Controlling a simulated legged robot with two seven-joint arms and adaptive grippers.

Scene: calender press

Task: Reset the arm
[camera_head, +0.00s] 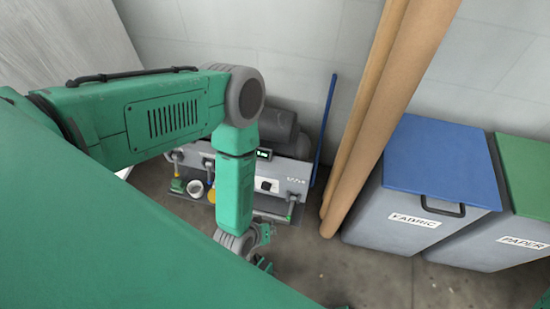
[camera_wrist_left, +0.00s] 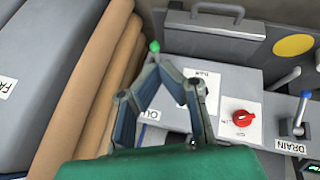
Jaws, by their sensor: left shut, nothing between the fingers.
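My left arm (camera_head: 160,118) comes in from the left, bends at a grey elbow and hangs straight down in front of the press (camera_head: 292,176). My left gripper (camera_head: 265,264) is at its lower end, small and partly hidden by the wrist, near the press's front right. In the left wrist view the left gripper (camera_wrist_left: 160,66) shows its two linked fingers meeting at the tips, shut and empty. Behind it is the press's grey panel (camera_wrist_left: 222,84), with a red knob (camera_wrist_left: 243,118), a green-tipped lever (camera_wrist_left: 154,46) and a blue-tipped lever (camera_wrist_left: 302,105) labelled DRAIN. My right gripper is not seen.
Tall brown rolls (camera_head: 385,95) lean on the wall right of the press. A blue-lidded fabric bin (camera_head: 440,165) and a green-lidded paper bin (camera_head: 530,175) stand further right. A thin blue pole (camera_head: 325,125) leans by the rolls. The floor (camera_head: 380,280) before the bins is clear.

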